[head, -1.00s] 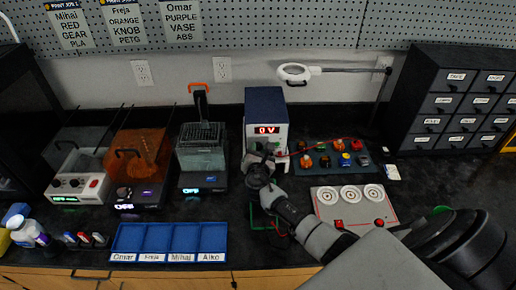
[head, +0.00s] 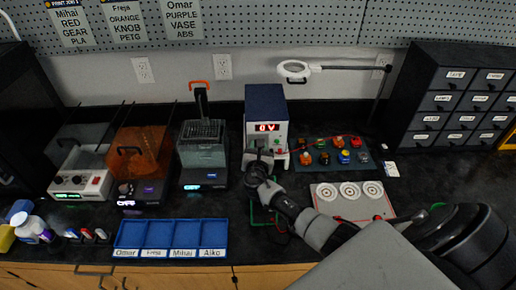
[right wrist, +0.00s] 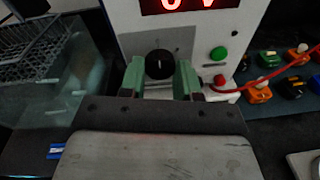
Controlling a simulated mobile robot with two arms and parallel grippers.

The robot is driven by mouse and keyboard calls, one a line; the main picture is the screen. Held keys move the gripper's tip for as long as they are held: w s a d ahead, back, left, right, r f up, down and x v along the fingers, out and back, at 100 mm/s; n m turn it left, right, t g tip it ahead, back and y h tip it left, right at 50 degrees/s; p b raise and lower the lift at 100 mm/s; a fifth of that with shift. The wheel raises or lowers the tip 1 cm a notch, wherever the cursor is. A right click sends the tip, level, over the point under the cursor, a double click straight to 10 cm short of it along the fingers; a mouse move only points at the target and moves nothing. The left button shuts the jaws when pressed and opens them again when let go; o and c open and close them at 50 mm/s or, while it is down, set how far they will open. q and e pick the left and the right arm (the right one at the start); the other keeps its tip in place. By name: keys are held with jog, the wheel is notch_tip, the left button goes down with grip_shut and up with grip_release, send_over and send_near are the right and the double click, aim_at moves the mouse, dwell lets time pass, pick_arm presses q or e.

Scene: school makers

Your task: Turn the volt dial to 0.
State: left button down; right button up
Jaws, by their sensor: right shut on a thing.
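The power supply (head: 266,108) is a box with a dark blue top and a white front, standing at the back of the bench. Its red display (head: 267,127) reads 0 V. The black volt dial (right wrist: 159,64) is on its front, with its pale mark pointing about straight up in the right wrist view. My right gripper (right wrist: 160,78) has its green fingertips on both sides of the dial and is shut on it. In the head view, my right wrist hides the dial. My left gripper is not in view.
A green button (right wrist: 218,53) and a red plug with a red cable (right wrist: 221,82) sit right of the dial. A board of coloured knobs (head: 357,157) lies to the right. A blue tray (head: 128,234) lies in front.

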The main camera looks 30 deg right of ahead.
jog(key=o, duration=0.9)
jog(key=shift+o, duration=0.2)
jog(key=shift+s, duration=0.1)
jog(key=v, duration=1)
jog(key=shift+s+a, duration=0.2)
jog(key=shift+s, duration=0.05)
